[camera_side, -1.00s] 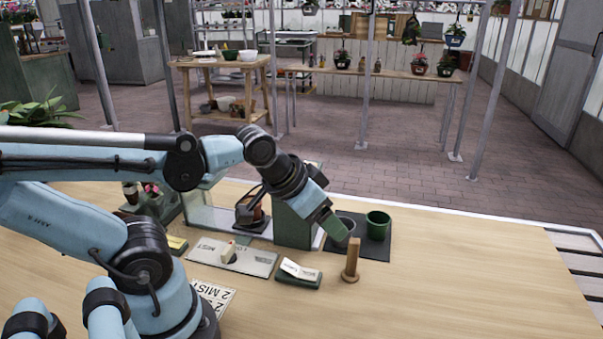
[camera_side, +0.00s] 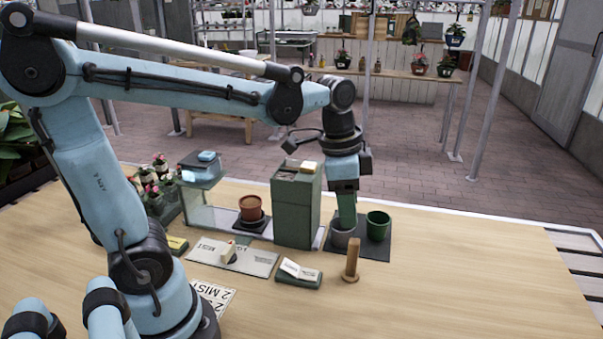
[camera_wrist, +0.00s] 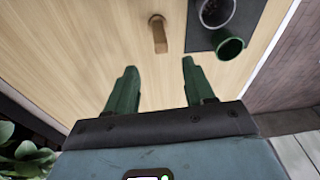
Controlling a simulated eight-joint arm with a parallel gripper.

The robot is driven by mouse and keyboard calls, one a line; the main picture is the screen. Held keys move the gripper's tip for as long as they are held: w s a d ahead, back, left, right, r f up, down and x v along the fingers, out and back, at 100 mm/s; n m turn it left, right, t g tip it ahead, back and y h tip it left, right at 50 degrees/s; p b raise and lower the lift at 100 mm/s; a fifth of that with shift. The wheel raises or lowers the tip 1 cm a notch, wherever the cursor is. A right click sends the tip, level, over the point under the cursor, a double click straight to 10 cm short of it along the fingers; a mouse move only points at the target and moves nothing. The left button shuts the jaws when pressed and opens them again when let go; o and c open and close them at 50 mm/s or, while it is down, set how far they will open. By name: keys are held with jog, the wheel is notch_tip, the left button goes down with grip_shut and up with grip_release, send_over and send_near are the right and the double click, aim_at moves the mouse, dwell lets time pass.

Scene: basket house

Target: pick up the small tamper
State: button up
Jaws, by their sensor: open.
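The small tamper (camera_side: 351,262) is a tan wooden post on a wider round foot, upright on the table in front of the dark mat. In the wrist view the tamper (camera_wrist: 159,36) lies beyond the fingertips, roughly in line with the gap between them. My gripper (camera_side: 347,222) points down, and in the side view it overlaps the grey pot behind the tamper. In the wrist view my gripper (camera_wrist: 157,66) shows two green fingers spread wide with nothing between them. The tamper is fully visible and apart from the fingers.
A grey pot (camera_side: 340,241) and a green pot (camera_side: 378,226) stand on the dark mat (camera_side: 375,250). A tall green box (camera_side: 293,215) stands left of them. A small card holder (camera_side: 298,274) sits left of the tamper. The table right of the tamper is clear.

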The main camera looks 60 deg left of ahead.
jog(key=shift+w+d+f+m+g, duration=0.1)
jog(key=shift+w+f+m+g, duration=0.15)
jog(key=shift+w+m+g, duration=0.35)
send_near(355, 275)
jog(key=shift+w+a+f, duration=0.15)
jog(key=shift+w+f, duration=0.05)
jog(key=shift+f, duration=1.05)
jog(key=shift+w+a+f, duration=0.15)
jog(key=shift+f, duration=1.15)
grip_shut()
